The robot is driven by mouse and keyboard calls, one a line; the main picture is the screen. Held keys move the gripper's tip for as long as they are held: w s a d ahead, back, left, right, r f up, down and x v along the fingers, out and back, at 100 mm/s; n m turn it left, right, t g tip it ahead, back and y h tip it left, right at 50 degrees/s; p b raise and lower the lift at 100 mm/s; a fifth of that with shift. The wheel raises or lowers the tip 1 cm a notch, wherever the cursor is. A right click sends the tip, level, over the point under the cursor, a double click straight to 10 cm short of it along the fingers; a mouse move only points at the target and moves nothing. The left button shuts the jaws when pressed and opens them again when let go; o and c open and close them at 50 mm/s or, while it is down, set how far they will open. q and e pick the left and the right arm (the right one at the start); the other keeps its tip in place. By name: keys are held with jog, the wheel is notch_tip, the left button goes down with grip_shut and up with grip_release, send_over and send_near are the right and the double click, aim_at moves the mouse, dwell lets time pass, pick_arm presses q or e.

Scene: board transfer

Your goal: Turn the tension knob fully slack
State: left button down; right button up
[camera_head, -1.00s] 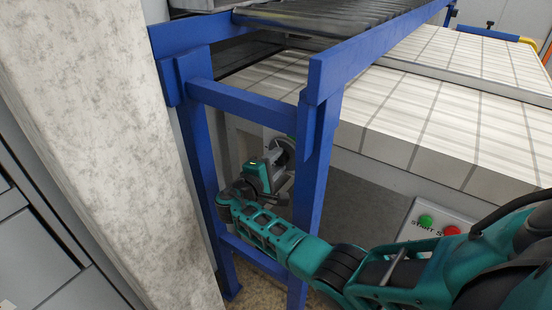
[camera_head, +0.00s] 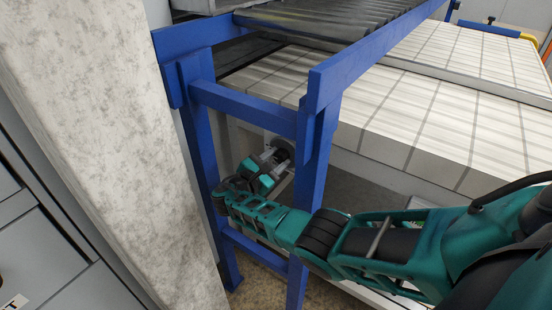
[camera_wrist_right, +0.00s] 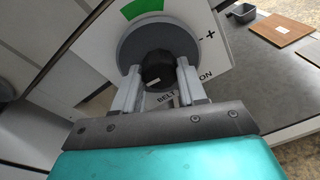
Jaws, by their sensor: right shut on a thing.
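The tension knob (camera_wrist_right: 158,70) is a black knob on a round grey disc (camera_wrist_right: 128,44). The disc sits on a white plate with a green scale mark, a plus sign and partly hidden "BELT ... ION" lettering. In the right wrist view my right gripper (camera_wrist_right: 160,85) has one finger on each side of the knob and is shut on it. In the head view my right gripper (camera_head: 278,158) reaches behind the blue frame to the machine's side, where the disc shows only in part. My left gripper is in neither view.
A blue frame (camera_head: 314,170) stands around my right arm, with a roller conveyor (camera_head: 330,18) above. A pale wall column (camera_head: 95,120) is close on the left. A tiled belt (camera_head: 420,100) lies to the right.

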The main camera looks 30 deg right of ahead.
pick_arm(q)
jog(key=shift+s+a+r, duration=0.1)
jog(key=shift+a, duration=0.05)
pick_arm(e)
jog(key=shift+n, duration=1.3)
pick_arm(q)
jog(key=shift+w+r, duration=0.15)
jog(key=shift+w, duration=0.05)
pick_arm(e)
jog(key=shift+f, duration=0.1)
jog(key=o, duration=1.1)
jog(key=shift+c, duration=0.2)
jog(key=shift+a, duration=0.1)
jog(key=shift+a, duration=0.2)
pick_arm(q)
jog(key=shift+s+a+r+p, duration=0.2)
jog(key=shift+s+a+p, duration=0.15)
jog(key=shift+p, duration=0.6)
pick_arm(e)
jog(key=v, duration=1.1)
jog(key=shift+a, duration=0.3)
jog(key=shift+s, duration=0.15)
